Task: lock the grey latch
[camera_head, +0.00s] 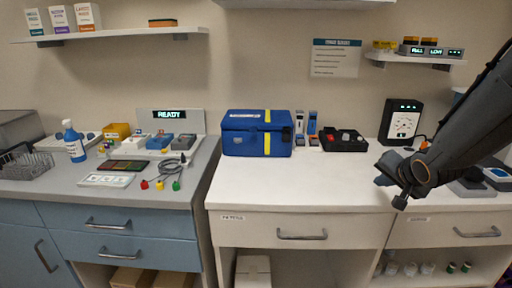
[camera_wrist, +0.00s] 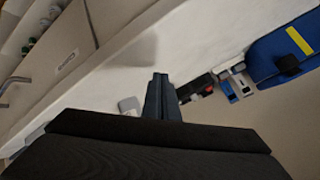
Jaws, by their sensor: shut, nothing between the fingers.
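My gripper (camera_head: 382,180) is over the right part of the white counter, left of the gauge box. Its fingers also show in the wrist view (camera_wrist: 160,80), shut together with nothing between them. No grey latch can be told for certain in either view. A blue case (camera_head: 245,140) with a yellow strip stands at the back of the counter, left of my gripper and well apart from it. Its side shows at the upper right of the wrist view (camera_wrist: 285,45), with a small dark part (camera_wrist: 288,66) on it.
A black tray (camera_head: 343,140) with small items and a black gauge box (camera_head: 403,122) stand at the back. The middle of the white counter (camera_head: 300,182) is clear. Closed drawers (camera_head: 300,233) lie below. A blue-fronted counter at left holds a spray bottle (camera_head: 73,142) and a cable.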

